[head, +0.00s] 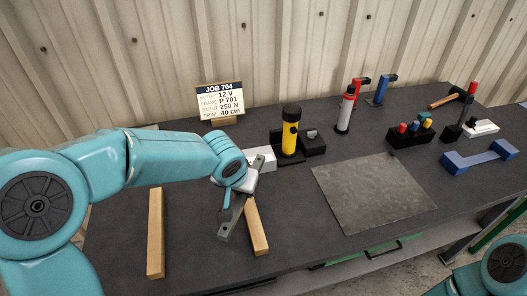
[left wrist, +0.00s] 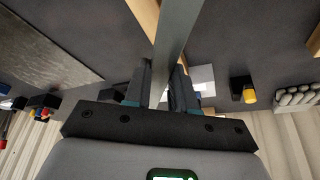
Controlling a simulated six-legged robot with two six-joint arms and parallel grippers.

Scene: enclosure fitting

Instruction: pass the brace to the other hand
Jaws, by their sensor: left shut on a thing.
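The brace is a flat grey metal bar (head: 233,219) with a hole near its lower end. It slants over the left part of the table, above or beside a wooden strip; the gap beneath it cannot be judged. My left gripper (head: 240,193) is shut on the brace, and its fingers are partly hidden by the wrist. In the left wrist view the brace (left wrist: 178,28) runs up from between the fingers (left wrist: 164,84). My right gripper is out of view; only a joint of my right arm shows at the bottom right of the head view.
Two wooden strips (head: 155,233) (head: 257,228) lie at the left. A yellow flashlight (head: 290,131), a white block and a job sign (head: 220,101) stand behind. A grey mat (head: 372,193) lies at centre right. A blue-ended piece (head: 480,155) and tools stand farther right.

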